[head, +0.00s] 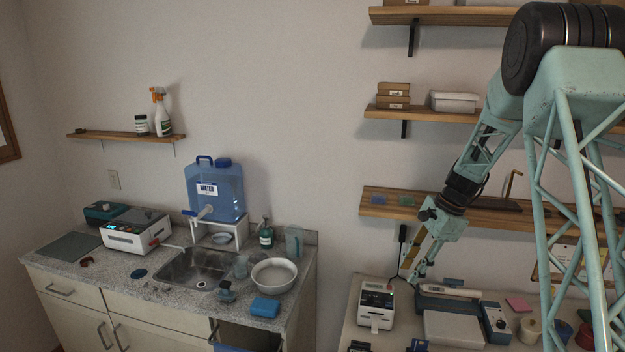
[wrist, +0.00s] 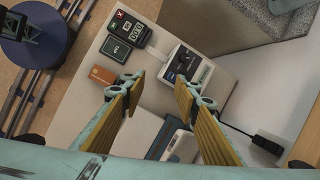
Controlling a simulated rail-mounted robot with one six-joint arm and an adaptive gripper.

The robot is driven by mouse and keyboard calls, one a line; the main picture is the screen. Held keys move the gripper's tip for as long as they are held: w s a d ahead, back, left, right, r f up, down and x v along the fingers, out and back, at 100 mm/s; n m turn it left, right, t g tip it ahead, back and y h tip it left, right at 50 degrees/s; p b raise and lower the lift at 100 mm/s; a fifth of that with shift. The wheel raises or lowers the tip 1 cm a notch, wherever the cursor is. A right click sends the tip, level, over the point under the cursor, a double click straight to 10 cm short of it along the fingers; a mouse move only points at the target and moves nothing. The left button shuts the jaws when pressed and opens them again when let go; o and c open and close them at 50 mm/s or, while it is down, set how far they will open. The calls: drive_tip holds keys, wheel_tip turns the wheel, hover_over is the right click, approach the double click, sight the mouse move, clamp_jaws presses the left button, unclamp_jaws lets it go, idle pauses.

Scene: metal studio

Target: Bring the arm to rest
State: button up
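My gripper (head: 410,277) hangs at the end of my teal arm, above the back of the right-hand workbench in the head view. In the wrist view my gripper (wrist: 156,88) has its two yellow-padded fingers spread wide apart, with nothing between them. Below and beyond the fingers lies the pale bench top (wrist: 140,128). The gripper appears to be clear of the things on the bench.
A white label-printer-like device (head: 376,305) stands on the bench near the gripper; it also shows in the wrist view (wrist: 188,68). Wooden shelves (head: 480,213) are on the wall behind the arm. A sink counter (head: 70,262) with a blue water jug (head: 222,190) stands at left.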

drive_tip(key=s+a+r+n+t+h+b, duration=0.15)
drive_tip(key=s+a+r+n, duration=0.25)
drive_tip(key=s+r, duration=0.8)
drive_tip(key=s+a+r+n+g+b, duration=0.15)
drive_tip(key=s+a+r+n, duration=0.3)
drive_tip(key=s+r, duration=0.65)
drive_tip(key=s+a+f+n+t+h+b, duration=0.1)
drive_tip(key=s+n, duration=0.3)
drive_tip(key=s, duration=1.2)
drive_tip(key=s+a+f+n+t+h+b, duration=0.1)
drive_tip(key=s+n+t+b, duration=0.1)
drive_tip(key=s, duration=1.5)
drive_tip(key=shift+s+f+n+b, duration=0.25)
drive_tip(key=shift+f+n+b, duration=0.15)
drive_tip(key=shift+n+b, duration=0.55)
